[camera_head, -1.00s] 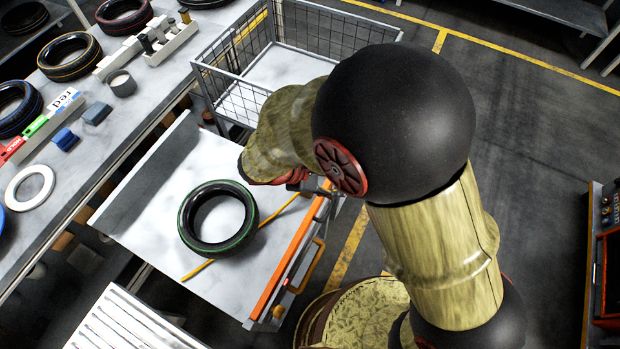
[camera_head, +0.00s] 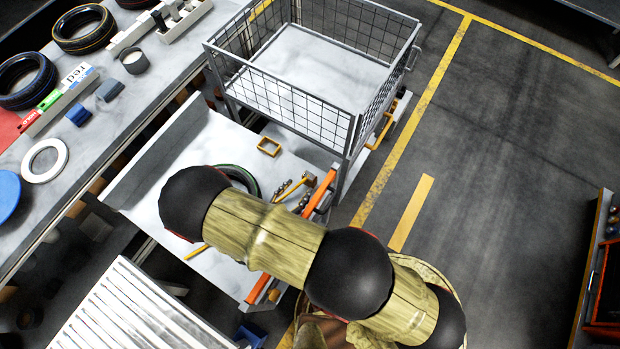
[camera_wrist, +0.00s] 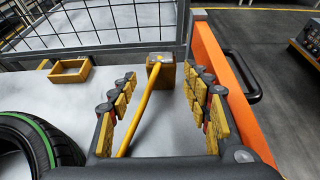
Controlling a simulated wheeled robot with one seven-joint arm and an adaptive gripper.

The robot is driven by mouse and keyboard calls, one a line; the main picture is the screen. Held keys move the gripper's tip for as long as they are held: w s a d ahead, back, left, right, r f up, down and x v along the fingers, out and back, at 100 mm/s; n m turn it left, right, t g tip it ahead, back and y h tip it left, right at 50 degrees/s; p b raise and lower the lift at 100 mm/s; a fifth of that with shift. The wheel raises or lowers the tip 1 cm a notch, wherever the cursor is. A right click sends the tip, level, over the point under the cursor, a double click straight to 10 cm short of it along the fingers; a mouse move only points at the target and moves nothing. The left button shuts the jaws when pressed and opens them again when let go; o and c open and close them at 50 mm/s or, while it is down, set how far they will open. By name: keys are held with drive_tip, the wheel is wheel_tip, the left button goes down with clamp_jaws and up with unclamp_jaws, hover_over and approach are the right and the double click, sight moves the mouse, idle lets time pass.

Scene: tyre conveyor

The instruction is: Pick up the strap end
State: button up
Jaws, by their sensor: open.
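In the wrist view, a yellow strap (camera_wrist: 140,115) runs from the near left up to a block-like brass-yellow strap end (camera_wrist: 163,74) on the pale tray. My gripper (camera_wrist: 160,84) is open, with its yellow-padded fingers on either side of the strap. The strap end sits ahead, around the level of the fingertips; I see no contact. In the head view, my gripper (camera_head: 294,193) is by the strap end (camera_head: 309,178). The strap (camera_head: 196,251) shows again left of my arm. A black tyre with a green line (camera_head: 240,176) is mostly hidden by my arm; its side shows in the wrist view (camera_wrist: 35,140).
An orange rail (camera_wrist: 228,85) with a black handle runs close along the right finger. A wire cage cart (camera_head: 290,95) stands behind the tray. A small open yellow frame or box (camera_head: 268,146) lies at the tray's back. The workbench with tyres (camera_head: 84,28) is at the left.

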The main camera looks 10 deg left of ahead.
sight(307, 180)
drive_tip(key=x, duration=0.6)
drive_tip(key=shift+d, duration=0.15)
drive_tip(key=shift+c, duration=0.9)
drive_tip(key=c, duration=0.8)
